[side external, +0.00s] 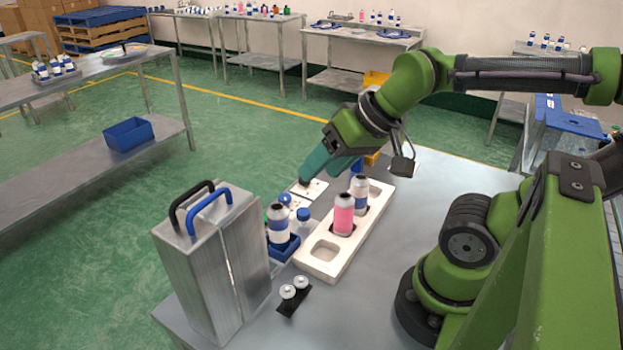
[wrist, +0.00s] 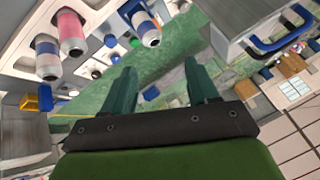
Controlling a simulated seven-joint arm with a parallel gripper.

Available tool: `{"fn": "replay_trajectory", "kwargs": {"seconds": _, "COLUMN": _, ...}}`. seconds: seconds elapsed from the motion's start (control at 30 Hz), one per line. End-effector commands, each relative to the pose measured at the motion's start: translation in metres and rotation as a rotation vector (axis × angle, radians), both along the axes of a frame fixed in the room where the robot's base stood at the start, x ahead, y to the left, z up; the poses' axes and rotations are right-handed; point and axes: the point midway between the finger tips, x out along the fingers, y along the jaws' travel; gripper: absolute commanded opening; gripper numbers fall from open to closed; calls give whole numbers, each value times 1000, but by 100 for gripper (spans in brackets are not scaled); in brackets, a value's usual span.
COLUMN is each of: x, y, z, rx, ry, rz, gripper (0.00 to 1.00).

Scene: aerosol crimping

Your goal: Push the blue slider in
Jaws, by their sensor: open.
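A tall grey metal box (side external: 205,270) stands at the table's front left corner. A curved blue handle (side external: 209,209) and a black handle (side external: 190,205) rise from its top, and a narrow vertical gap runs down its front. The blue handle is the likeliest blue slider; how far in it sits cannot be told. In the wrist view the blue handle (wrist: 283,38) and box (wrist: 235,20) are at the upper right. My gripper (side external: 308,178) is open, its teal fingers pointing down-left above the table's far side, apart from the box. In the wrist view nothing is between its fingers (wrist: 158,72).
A white rack (side external: 318,262) holds a pink bottle (side external: 343,214) and a white-blue bottle (side external: 359,195), with one empty front slot. A blue tray (side external: 285,248) with bottles stands between rack and box. A small black holder (side external: 290,304) with two silver pieces lies in front.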

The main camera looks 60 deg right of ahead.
Motion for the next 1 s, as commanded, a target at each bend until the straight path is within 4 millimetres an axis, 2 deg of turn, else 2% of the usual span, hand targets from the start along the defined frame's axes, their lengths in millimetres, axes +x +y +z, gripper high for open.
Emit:
{"fn": "replay_trajectory", "kwargs": {"seconds": 0.17, "x": 25, "y": -11, "z": -12, "rx": 6, "ry": 126, "rz": -46, "gripper": 59}}
{"fn": "replay_trajectory", "kwargs": {"seconds": 0.27, "x": 47, "y": -25, "z": -18, "rx": 44, "ry": 255, "rz": -172, "gripper": 59}}
{"fn": "replay_trajectory", "kwargs": {"seconds": 0.4, "x": 77, "y": -49, "z": -29, "rx": 102, "ry": 443, "rz": -449, "gripper": 59}}
{"fn": "replay_trajectory", "kwargs": {"seconds": 0.53, "x": 99, "y": -72, "z": -38, "rx": 140, "ry": 578, "rz": -762, "gripper": 59}}
{"fn": "replay_trajectory", "kwargs": {"seconds": 0.6, "x": 105, "y": -81, "z": -37, "rx": 156, "ry": 614, "rz": -913, "gripper": 59}}
{"fn": "replay_trajectory", "kwargs": {"seconds": 0.73, "x": 107, "y": -86, "z": -27, "rx": 194, "ry": 627, "rz": -1096, "gripper": 59}}
{"fn": "replay_trajectory", "kwargs": {"seconds": 0.87, "x": 103, "y": -85, "z": -28, "rx": 213, "ry": 640, "rz": -1169, "gripper": 59}}
{"fn": "replay_trajectory", "kwargs": {"seconds": 1.0, "x": 103, "y": -85, "z": -41, "rx": 216, "ry": 643, "rz": -1175, "gripper": 59}}
